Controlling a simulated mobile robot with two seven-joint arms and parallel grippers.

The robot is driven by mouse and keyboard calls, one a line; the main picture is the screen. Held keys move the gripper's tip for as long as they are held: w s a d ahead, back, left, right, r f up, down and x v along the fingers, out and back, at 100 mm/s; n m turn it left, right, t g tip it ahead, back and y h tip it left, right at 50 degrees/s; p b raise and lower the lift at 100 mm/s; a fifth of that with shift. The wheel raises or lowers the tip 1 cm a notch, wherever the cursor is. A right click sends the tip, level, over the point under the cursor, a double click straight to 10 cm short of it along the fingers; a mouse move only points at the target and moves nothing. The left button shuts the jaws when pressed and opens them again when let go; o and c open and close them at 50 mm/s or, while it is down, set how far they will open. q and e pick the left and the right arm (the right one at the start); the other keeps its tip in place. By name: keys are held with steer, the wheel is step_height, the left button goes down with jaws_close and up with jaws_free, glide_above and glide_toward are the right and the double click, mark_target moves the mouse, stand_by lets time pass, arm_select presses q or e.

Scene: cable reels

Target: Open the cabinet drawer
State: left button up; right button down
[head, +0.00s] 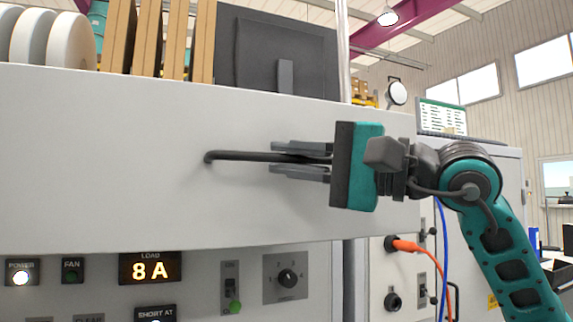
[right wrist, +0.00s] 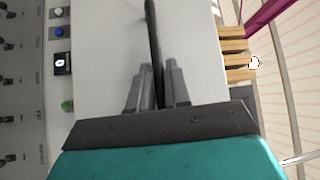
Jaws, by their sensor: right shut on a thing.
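The cabinet drawer (head: 120,165) has a wide, pale grey front that fills the middle of the head view. Its dark bar handle (head: 240,156) runs level along the front, and its left end bends in to the panel. My right gripper (head: 300,160) comes from the right and is shut on the handle, one finger above and one below. In the right wrist view the handle (right wrist: 153,45) runs between the two fingers (right wrist: 160,88). The handle's right end is hidden by the gripper. The drawer front stands out over the control panel below it. My left gripper is not in view.
An orange plug (head: 405,245) with cables sits at lower right.

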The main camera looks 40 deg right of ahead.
steer(key=shift+s+a, duration=0.15)
steer(key=shift+s, duration=0.4)
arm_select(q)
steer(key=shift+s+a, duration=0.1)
arm_select(e)
steer(key=shift+s, duration=0.2)
steer(key=c, duration=1.2)
jaws_free()
steer(key=shift+s+d+f+b, duration=0.2)
steer(key=shift+s+d+b, duration=0.1)
steer(key=shift+s+b, duration=0.15)
arm_select(q)
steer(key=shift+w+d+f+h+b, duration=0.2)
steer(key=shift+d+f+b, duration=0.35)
steer(key=shift+b, duration=0.65)
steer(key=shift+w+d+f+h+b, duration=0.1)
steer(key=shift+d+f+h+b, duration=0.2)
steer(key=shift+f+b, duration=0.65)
arm_select(e)
steer(key=v, duration=1.1)
steer(key=shift+s+d, duration=0.2)
steer(key=shift+s, duration=0.2)
